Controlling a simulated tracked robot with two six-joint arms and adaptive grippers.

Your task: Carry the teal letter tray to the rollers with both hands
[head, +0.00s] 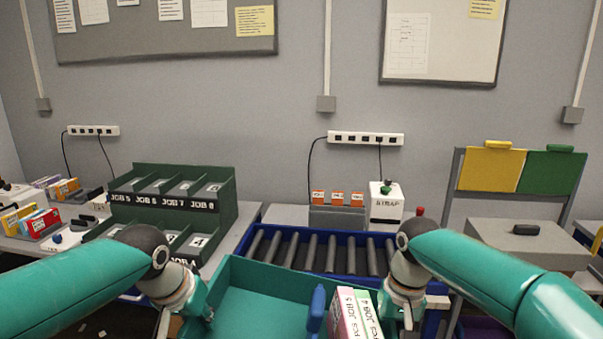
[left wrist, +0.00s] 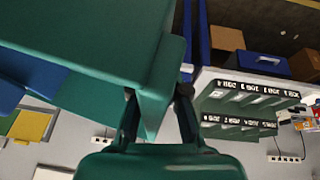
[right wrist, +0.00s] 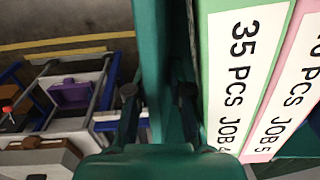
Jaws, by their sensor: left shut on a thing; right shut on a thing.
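The teal letter tray (head: 250,300) is at the bottom middle of the head view, in front of the rollers (head: 315,252) in their blue frame. It holds pink and green job boxes (head: 356,312) at its right side and a blue piece (head: 317,312). My left gripper (head: 202,310) is shut on the tray's left wall; the left wrist view shows its fingers (left wrist: 158,100) around that wall. My right gripper (head: 403,310) is shut on the tray's right wall, with its fingers (right wrist: 158,92) on either side in the right wrist view. The tray's underside is hidden in the head view.
A dark green sorter (head: 170,205) with numbered slots stands left of the rollers. Behind the rollers are a box with orange labels (head: 338,215) and a white strap device (head: 386,205). A grey case (head: 525,240) sits at right. The rollers look clear.

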